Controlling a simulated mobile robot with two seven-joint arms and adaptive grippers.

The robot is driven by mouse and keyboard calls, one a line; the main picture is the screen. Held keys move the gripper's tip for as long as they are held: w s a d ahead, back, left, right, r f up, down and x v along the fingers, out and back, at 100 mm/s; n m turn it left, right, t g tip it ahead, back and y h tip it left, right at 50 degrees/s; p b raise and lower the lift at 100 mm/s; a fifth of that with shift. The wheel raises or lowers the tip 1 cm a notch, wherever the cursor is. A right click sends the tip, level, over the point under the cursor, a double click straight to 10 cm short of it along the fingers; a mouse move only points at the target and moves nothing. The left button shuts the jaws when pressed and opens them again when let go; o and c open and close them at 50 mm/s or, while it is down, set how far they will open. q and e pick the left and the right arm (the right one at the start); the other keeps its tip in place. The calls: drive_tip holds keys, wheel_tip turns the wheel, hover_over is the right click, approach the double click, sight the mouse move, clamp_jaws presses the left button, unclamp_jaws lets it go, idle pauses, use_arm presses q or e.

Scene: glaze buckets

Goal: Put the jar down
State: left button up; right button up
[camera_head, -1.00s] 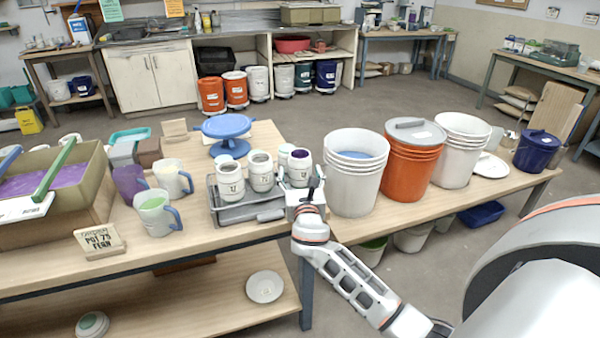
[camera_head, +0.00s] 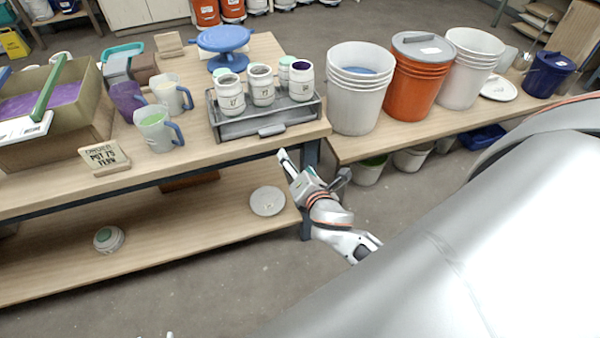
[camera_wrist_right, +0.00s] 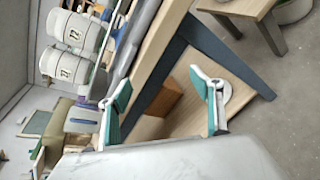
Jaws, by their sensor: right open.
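Several white jars with dark lettering stand upright on a grey metal rack (camera_head: 270,128) near the table's front right corner. The right jar (camera_head: 301,82) has a purple inside, the middle jar (camera_head: 261,86) and left jar (camera_head: 231,97) stand beside it, and a greenish-rimmed jar (camera_head: 284,70) is partly hidden behind. My right gripper (camera_head: 313,166) is open and empty, below and in front of the table edge, apart from the jars. In the right wrist view its teal-padded fingers (camera_wrist_right: 163,85) are spread with nothing between them. My left gripper is not in view.
White buckets (camera_head: 352,105) and an orange bucket (camera_head: 412,85) stand right of the rack. Mugs (camera_head: 157,130) and a wooden sign (camera_head: 104,158) are to the left. The lower shelf holds a white plate (camera_head: 267,201). A blue turntable (camera_head: 224,42) stands behind the rack.

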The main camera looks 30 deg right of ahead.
drive_tip(key=s+a+f+m+g+y, duration=0.1)
drive_tip(key=s+a+f+m+y, duration=0.2)
drive_tip(key=s+a+f+m, duration=0.2)
drive_tip(key=s+a+f+m+g+y, duration=0.2)
drive_tip(key=s+a+f+m, duration=0.4)
drive_tip(key=s+f+m, duration=0.3)
drive_tip(key=s+m+y, duration=0.1)
drive_tip(key=s+m, duration=0.3)
drive_tip(key=m, duration=0.1)
drive_tip(key=shift+s+y, duration=0.3)
drive_tip(key=shift+s, duration=0.05)
drive_tip(key=shift+a, duration=0.1)
